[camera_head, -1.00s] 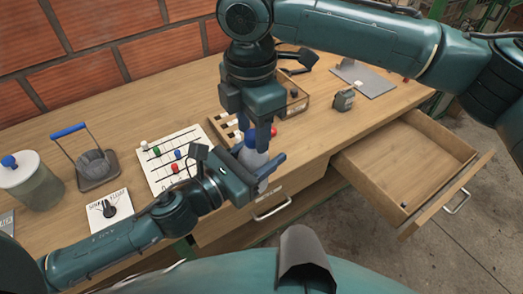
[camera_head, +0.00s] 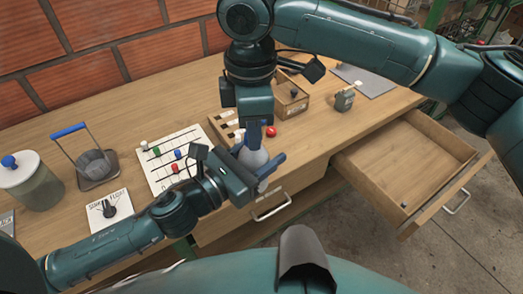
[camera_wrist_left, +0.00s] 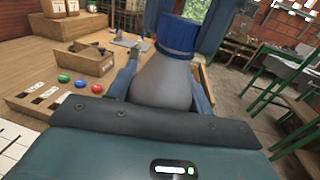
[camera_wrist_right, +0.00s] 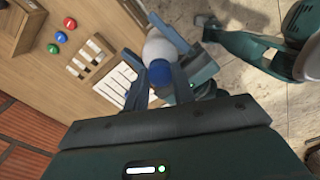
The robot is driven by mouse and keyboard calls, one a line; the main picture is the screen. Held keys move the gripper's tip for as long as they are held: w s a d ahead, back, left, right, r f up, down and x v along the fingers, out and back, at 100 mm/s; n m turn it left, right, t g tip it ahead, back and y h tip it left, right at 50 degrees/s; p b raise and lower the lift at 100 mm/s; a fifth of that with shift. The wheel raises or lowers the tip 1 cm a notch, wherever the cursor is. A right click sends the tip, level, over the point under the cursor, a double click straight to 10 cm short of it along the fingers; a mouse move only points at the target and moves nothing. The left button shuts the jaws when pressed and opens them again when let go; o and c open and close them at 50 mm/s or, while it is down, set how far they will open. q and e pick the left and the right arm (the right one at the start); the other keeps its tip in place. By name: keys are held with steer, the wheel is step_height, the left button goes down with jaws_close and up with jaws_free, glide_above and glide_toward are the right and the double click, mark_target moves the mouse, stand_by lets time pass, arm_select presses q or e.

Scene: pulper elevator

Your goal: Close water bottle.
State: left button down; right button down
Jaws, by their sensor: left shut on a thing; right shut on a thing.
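The water bottle is grey-white with a blue cap on its neck. In the head view its body (camera_head: 252,158) stands upright between the fingers of my left gripper (camera_head: 262,172), which is shut on it. My right gripper (camera_head: 255,138) points down from above and is shut on the cap; its fingers hide most of the cap there. The left wrist view shows the blue cap (camera_wrist_left: 178,36) seated on top of the bottle's shoulder (camera_wrist_left: 163,78). The right wrist view shows the cap (camera_wrist_right: 160,73) between the right fingers, with the bottle body (camera_wrist_right: 160,48) beyond.
The bottle is held near the table's front edge. A switch panel (camera_head: 158,166), a strip with red button (camera_head: 271,131), and a wooden box (camera_head: 290,102) are close by. An open drawer (camera_head: 400,170) juts out on the right. A lidded jar (camera_head: 33,185) stands far left.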

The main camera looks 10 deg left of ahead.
steer(key=c, duration=1.2)
jaws_free()
steer(key=shift+o, duration=0.2)
steer(key=shift+r, duration=0.1)
steer(key=shift+r, duration=2.2)
steer(key=shift+c, duration=0.4)
steer(key=shift+r+n, duration=0.85)
steer(key=shift+n, duration=0.35)
steer(key=r+n, duration=0.1)
steer(key=n, duration=0.1)
steer(key=shift+r+n, duration=0.3)
steer(key=shift+r, duration=0.1)
